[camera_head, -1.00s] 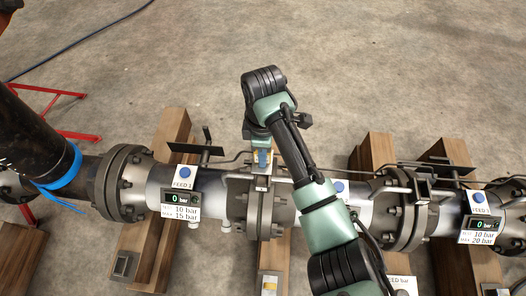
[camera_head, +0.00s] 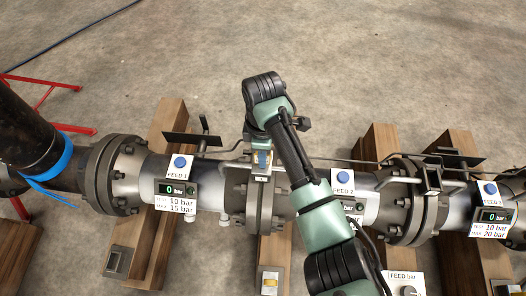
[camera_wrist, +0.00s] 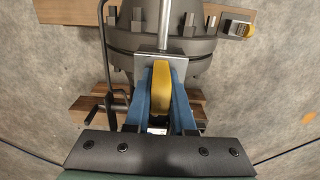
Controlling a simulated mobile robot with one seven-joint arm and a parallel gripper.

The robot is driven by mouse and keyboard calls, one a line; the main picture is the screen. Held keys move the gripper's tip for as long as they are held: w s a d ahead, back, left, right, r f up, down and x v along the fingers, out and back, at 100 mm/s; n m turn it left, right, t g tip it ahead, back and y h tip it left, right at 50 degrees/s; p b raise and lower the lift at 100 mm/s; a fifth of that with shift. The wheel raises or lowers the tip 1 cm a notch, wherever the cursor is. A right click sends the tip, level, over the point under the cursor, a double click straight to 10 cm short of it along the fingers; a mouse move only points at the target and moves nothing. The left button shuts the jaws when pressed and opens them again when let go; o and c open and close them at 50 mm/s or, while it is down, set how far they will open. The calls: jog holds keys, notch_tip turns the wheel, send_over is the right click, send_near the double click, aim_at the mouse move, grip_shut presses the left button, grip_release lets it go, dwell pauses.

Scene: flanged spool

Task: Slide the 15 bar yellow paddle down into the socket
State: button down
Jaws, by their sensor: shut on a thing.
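The yellow paddle (camera_wrist: 163,88) is between the two blue fingers of my gripper (camera_wrist: 166,112) in the wrist view, and the gripper is shut on it. In the head view my gripper (camera_head: 262,158) is above the flanged joint (camera_head: 258,200) between FEED 1 and FEED 2. A grey plate with a rod (camera_wrist: 165,62) is directly at the paddle's far end. The socket cannot be made out clearly, and the paddle's lower end is hidden. I cannot tell how deep the paddle sits. The paddle's rating mark is not readable.
A second yellow piece (camera_head: 269,281) is on a wooden support in front; it also shows in the wrist view (camera_wrist: 238,28). The FEED 1 gauge (camera_head: 177,187) is left, the FEED 3 gauge (camera_head: 491,215) right. A thin rod (camera_head: 330,159) runs behind the pipe.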

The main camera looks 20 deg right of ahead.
jog(key=c, duration=0.7)
grip_release()
notch_tip(320, 180, up, 13)
jog(key=p, duration=0.3)
jog(key=shift+w, duration=0.1)
